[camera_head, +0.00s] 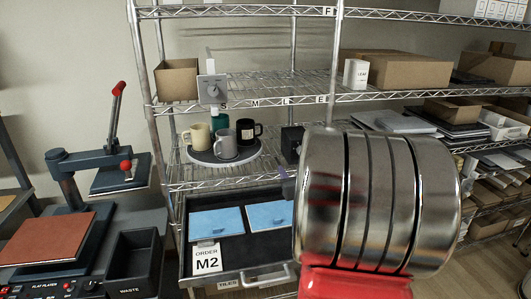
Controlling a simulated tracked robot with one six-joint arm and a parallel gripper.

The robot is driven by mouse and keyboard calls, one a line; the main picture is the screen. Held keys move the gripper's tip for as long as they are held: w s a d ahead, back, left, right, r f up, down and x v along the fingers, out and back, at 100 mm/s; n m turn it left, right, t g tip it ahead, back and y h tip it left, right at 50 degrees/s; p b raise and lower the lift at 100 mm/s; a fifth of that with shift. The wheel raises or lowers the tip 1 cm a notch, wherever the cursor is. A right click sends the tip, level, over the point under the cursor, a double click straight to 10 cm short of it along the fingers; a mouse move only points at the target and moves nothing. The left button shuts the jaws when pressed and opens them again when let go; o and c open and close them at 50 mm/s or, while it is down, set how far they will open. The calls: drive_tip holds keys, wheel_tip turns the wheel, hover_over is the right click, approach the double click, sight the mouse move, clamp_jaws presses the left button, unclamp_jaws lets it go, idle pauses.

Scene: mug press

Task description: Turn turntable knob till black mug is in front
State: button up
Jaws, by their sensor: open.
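The round turntable (222,159) stands on the wire shelf, left of centre. A cream mug (196,137) is at its left, a grey mug (225,144) at its front, a black mug (247,130) at its right and a teal mug (219,121) at its back, partly hidden. The knob (213,91) is a round dial on a light grey plate above the turntable. My gripper (286,183) is mostly hidden behind my large shiny arm link; only a small greyish part shows at its left edge, below and right of the turntable, apart from the knob and mugs.
A dark block (291,143) sits right of the turntable. Below is an open drawer (243,256) with blue tiles and an M2 order card. A cardboard box (177,80) is left of the knob. A press (85,165) stands at the left. Space before the knob looks clear.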

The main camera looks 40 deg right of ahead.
drive_tip(key=s+d+f+t, duration=0.2)
drive_tip(key=s+d, duration=0.3)
drive_tip(key=d, duration=0.1)
drive_tip(key=shift+s+d+f+m, duration=0.15)
drive_tip(key=shift+s+d+m, duration=0.15)
drive_tip(key=shift+d, duration=0.1)
drive_tip(key=shift+w, duration=0.15)
drive_tip(key=x, duration=1.3)
drive_tip(key=shift+w+d, duration=0.2)
drive_tip(key=shift+d, duration=0.1)
drive_tip(key=shift+c, duration=0.6)
drive_tip(key=c, duration=0.9)
